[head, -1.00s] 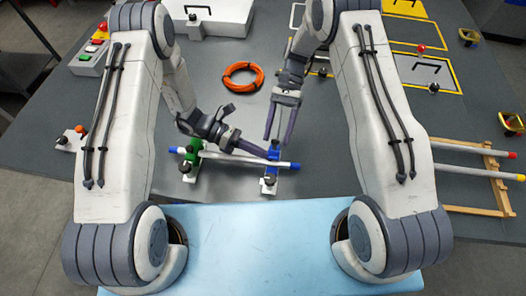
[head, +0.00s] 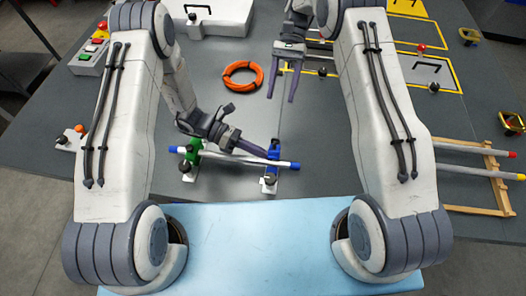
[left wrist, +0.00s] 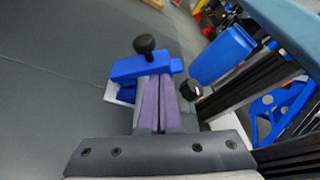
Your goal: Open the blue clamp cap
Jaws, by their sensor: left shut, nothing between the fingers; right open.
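The blue clamp (head: 272,152) stands on a small white base, around the right part of a white rod (head: 240,157) with blue ends. In the left wrist view a blue clamp part (left wrist: 128,70) with a black knob (left wrist: 144,44) lies right at my fingertips. My left gripper (head: 262,153) is shut and empty, its tips at the clamp's left side; its closed purple fingers (left wrist: 158,100) overlap the blue part, so contact is unclear. I cannot tell how far the cap is open. My right gripper (head: 281,97) is open and empty, behind and above the clamp.
A green clamp (head: 194,150) holds the rod's left part, below my left wrist. An orange cable coil (head: 243,75) lies behind. A wooden rack (head: 475,212) with rods is at the right. A light-blue surface (head: 260,250) is in front.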

